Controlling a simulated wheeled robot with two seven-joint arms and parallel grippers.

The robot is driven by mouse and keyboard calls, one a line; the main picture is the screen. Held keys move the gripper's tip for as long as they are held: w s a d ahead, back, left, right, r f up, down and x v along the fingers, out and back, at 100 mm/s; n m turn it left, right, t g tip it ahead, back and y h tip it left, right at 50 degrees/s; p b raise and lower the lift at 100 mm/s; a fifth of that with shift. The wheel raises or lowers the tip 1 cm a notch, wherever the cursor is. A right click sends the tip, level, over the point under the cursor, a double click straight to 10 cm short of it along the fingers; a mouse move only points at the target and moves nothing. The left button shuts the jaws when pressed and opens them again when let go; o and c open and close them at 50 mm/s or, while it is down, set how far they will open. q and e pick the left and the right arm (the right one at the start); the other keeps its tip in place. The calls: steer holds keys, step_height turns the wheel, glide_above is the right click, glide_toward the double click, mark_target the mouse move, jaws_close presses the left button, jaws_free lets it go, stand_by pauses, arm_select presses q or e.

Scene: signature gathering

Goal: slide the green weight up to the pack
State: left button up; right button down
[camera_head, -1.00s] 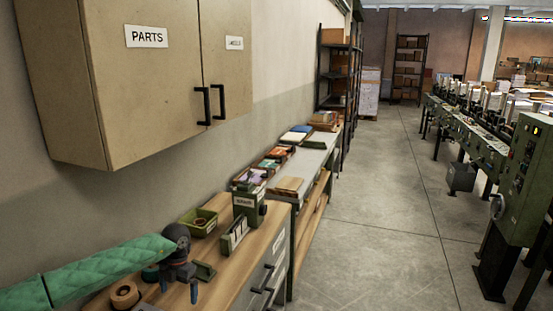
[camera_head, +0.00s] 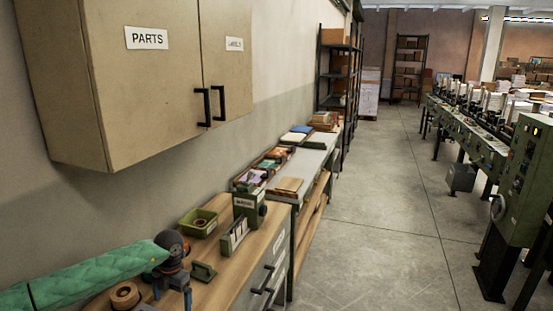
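A small green block with a raised end, seemingly the green weight (camera_head: 203,271), lies on the wooden bench top just right of my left gripper. Behind it stands a green holder with pale upright sheets, seemingly the pack (camera_head: 235,237), with a gap of bare wood between them. My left gripper (camera_head: 172,296) points down over the bench, left of the green block. Its two fingers are apart, with nothing visible between them. It looks clear of the block, though depth is hard to judge. My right gripper is out of view.
A brown tape roll (camera_head: 125,296) lies left of my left gripper. A green tray (camera_head: 198,223) holding a ring and a green labelled box (camera_head: 249,204) stand farther back. The wall cabinet (camera_head: 120,80) hangs above the bench.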

arm_select(q)
steer(key=shift+s+a, duration=0.25)
steer(key=shift+s, duration=0.45)
steer(key=shift+s+a, duration=0.25)
steer(key=shift+s, duration=0.45)
